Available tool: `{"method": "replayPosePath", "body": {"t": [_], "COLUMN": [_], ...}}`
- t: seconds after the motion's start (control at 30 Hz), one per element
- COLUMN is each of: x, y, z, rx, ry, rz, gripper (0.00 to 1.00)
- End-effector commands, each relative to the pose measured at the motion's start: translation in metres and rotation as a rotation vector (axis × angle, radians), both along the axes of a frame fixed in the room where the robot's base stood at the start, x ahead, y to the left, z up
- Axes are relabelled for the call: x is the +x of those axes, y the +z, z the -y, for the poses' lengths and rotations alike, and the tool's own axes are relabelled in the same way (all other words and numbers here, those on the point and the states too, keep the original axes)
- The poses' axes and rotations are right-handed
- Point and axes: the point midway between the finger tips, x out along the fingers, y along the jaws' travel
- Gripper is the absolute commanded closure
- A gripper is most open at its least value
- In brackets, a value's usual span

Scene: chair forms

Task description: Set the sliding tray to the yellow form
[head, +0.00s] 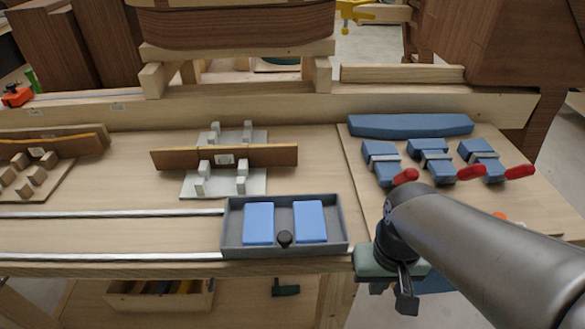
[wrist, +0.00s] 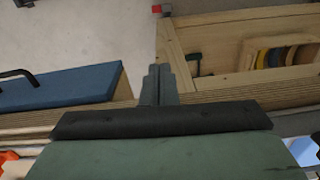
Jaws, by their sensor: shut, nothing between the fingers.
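The sliding tray (head: 229,226) is a grey open box with two blue pads (head: 258,223) and a dark round knob (head: 285,239) at its front. It sits at the right end of two pale rails (head: 110,214). At the far left is a wooden form (head: 55,146) with a yellow-orange edge, partly cut off by the frame; it is the only yellowish form I see. My gripper (head: 406,302) is right of the tray, by the bench's front edge, apart from the tray and pointing down. In the wrist view its fingers (wrist: 158,86) are together and empty.
A brown form on a pale base (head: 225,182) stands behind the tray. A blue form (head: 410,125) and several blue clamps with red handles (head: 470,172) stand on the right. The rails left of the tray are clear. A bin (head: 160,300) is below the bench.

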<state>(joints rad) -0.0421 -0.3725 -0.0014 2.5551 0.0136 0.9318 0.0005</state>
Motion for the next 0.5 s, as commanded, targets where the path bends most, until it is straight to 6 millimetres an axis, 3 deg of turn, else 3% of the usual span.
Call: {"method": "replayPosePath", "body": {"t": [0.23, 0.33, 0.4, 0.5], "x": [0.0, 0.004, 0.014, 0.033], "y": [0.0, 0.008, 0.027, 0.072], "z": [0.0, -0.003, -0.012, -0.036], "rx": [0.0, -0.001, -0.001, -0.001], "ry": [0.0, -0.014, -0.057, -0.171], "rz": [0.0, 0.001, 0.001, -0.002], "gripper": [0.97, 0.69, 0.53, 0.53]}}
